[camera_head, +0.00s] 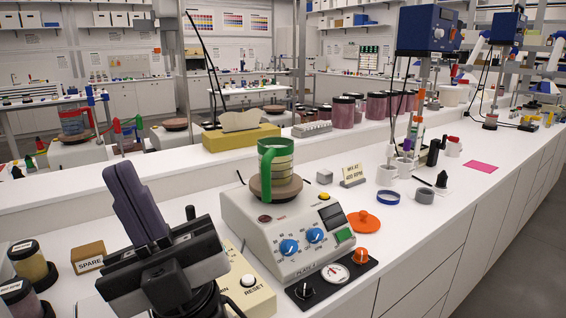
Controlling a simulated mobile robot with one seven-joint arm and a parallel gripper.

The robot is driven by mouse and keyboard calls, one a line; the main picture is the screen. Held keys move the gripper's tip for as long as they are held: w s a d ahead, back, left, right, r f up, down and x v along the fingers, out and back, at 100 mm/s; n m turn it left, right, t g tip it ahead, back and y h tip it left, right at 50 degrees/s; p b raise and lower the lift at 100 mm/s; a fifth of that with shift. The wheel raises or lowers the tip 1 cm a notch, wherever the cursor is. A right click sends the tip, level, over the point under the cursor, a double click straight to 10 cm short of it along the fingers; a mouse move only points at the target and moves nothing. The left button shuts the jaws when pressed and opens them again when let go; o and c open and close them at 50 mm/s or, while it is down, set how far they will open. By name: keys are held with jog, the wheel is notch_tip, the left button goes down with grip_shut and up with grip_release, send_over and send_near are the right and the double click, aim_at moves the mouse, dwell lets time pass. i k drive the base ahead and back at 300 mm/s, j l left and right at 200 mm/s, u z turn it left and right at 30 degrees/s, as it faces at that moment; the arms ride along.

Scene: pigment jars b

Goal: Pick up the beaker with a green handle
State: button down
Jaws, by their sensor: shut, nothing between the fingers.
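The beaker with a green handle (283,160) stands upright on the round brown top plate (286,189) of a grey stirrer. Its green handle (266,172) faces left, toward the camera, and a green band runs round the rim. The contents look pale yellowish. My gripper (125,180) is at the lower left, its dark fingers together and pointing up. It is shut, empty and well apart from the beaker, to its left and nearer the camera.
The grey stirrer (262,225) has blue knobs. An orange lid (363,221) lies beside it. A cream box with a RESET button (249,281) sits close to my gripper. Pigment jars (28,262) stand at far left.

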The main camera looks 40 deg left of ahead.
aim_at(275, 153)
jog(key=i+l, duration=0.15)
jog(key=l, duration=0.2)
jog(key=i+l, duration=0.15)
jog(key=l, duration=0.25)
jog(key=i+l+u, duration=0.1)
jog(key=l, duration=0.25)
jog(key=i+l, duration=0.2)
jog(key=l, duration=0.2)
jog(key=u, duration=1.3)
jog(key=i+l+u, duration=0.2)
jog(key=i, duration=0.8)
jog(key=j, duration=0.1)
